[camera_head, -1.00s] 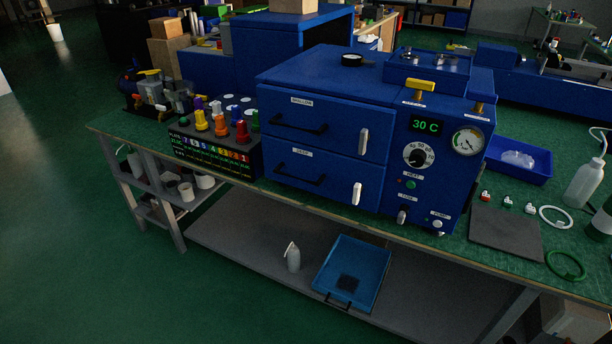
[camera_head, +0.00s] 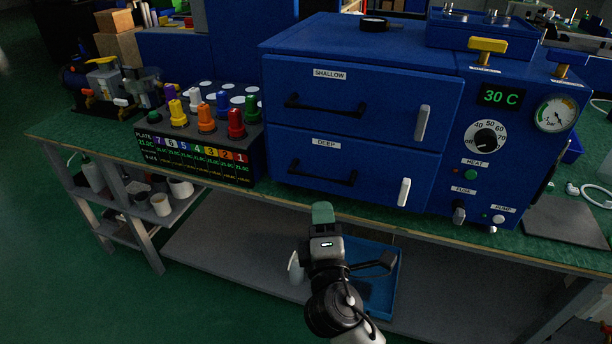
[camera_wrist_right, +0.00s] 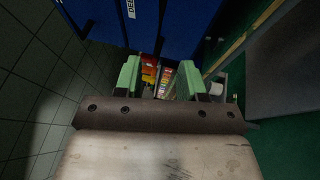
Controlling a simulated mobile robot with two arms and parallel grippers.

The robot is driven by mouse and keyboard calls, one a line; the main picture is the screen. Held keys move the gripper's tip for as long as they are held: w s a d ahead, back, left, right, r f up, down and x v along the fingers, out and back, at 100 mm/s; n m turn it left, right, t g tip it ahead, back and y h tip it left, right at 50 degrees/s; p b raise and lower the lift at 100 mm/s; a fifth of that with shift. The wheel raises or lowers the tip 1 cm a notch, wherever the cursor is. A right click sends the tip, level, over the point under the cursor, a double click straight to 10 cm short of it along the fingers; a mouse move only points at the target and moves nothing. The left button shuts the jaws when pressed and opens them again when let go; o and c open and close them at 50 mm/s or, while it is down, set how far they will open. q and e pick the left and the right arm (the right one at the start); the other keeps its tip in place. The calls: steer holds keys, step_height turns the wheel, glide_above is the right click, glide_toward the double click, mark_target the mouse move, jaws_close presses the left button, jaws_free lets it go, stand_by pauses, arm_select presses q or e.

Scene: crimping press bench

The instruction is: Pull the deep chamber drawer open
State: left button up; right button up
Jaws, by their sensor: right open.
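The deep chamber drawer (camera_head: 352,168) is the lower drawer of the blue cabinet, labelled DEEP, and its front looks flush with the cabinet. Its black bar handle (camera_head: 322,173) runs across the left part, and a white latch (camera_head: 404,192) stands upright at its right. My right gripper (camera_head: 322,212) is below and in front of the drawer, near the bench's front edge, apart from the handle. In the right wrist view its two green fingers (camera_wrist_right: 161,78) are spread with nothing between them. The left gripper is not in view.
The shallow drawer (camera_head: 365,85) is above, with its own handle and white latch. A plate rack with coloured knobs (camera_head: 205,150) stands left of the cabinet. A control panel (camera_head: 488,140) is on the right. A blue tray (camera_head: 385,290) lies on the lower shelf.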

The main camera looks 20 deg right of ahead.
mark_target(319, 180)
steer(key=p+x, duration=0.1)
steer(key=x, duration=0.9)
steer(key=shift+w+d+r, duration=0.1)
steer(key=shift+w+r, duration=0.05)
steer(key=shift+w, duration=0.05)
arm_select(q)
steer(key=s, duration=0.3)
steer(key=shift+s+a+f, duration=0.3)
arm_select(e)
jaws_close()
